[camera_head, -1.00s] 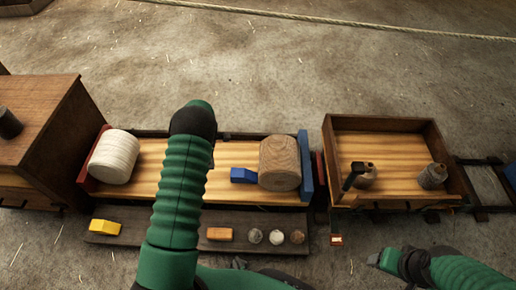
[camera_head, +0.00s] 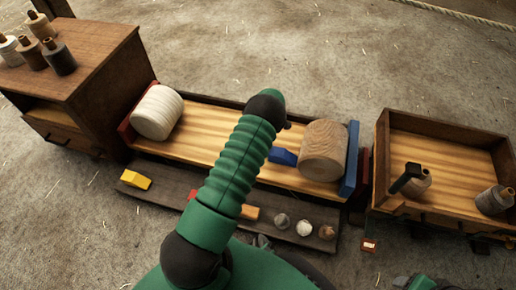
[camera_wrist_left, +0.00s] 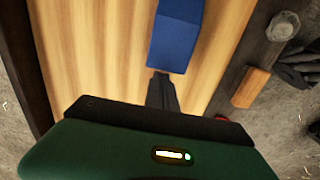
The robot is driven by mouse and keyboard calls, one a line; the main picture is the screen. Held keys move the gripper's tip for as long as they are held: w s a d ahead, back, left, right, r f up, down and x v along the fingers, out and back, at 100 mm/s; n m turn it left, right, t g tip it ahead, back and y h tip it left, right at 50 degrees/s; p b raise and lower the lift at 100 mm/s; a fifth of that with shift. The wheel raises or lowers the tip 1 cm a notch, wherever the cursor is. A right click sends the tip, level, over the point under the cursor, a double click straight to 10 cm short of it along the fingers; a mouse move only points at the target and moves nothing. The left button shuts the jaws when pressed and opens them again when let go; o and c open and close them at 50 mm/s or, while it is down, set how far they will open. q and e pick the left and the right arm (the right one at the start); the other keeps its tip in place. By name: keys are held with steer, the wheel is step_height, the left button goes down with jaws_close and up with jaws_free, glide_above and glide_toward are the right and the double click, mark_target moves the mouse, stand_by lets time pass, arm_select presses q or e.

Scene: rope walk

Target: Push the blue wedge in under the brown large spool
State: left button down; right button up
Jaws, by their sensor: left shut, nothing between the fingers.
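The brown large spool (camera_head: 324,152) lies on its side at the right end of the long wooden bed (camera_head: 207,145), by a blue end board (camera_head: 351,160). The blue wedge (camera_head: 283,157) lies on the bed close against the spool's left side; contact cannot be told. In the left wrist view the wedge (camera_wrist_left: 176,36) runs out of the top edge, and the spool is not seen. My left gripper (camera_wrist_left: 161,80) is shut and empty, its tips at the wedge's near end. My left arm hides it in the head view. My right gripper (camera_head: 415,283) barely shows at the bottom edge.
A white spool (camera_head: 157,112) lies at the bed's left end. A front ledge (camera_head: 166,198) holds a yellow block (camera_head: 135,179), an orange block (camera_head: 249,212) and small round pieces. An open wagon (camera_head: 440,150) with bottles stands right; a wooden cabinet (camera_head: 92,75) stands left.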

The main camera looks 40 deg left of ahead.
arm_select(q)
steer(key=shift+w+d, duration=0.15)
steer(key=shift+d, duration=0.15)
steer(key=shift+a, duration=0.1)
steer(key=d, duration=0.1)
steer(key=w+d+p, duration=0.1)
steer(key=d, duration=0.1)
steer(key=w+d+p, duration=0.1)
steer(key=shift+w+d, duration=0.25)
steer(key=shift+d, duration=0.15)
steer(key=shift+w+d, duration=0.1)
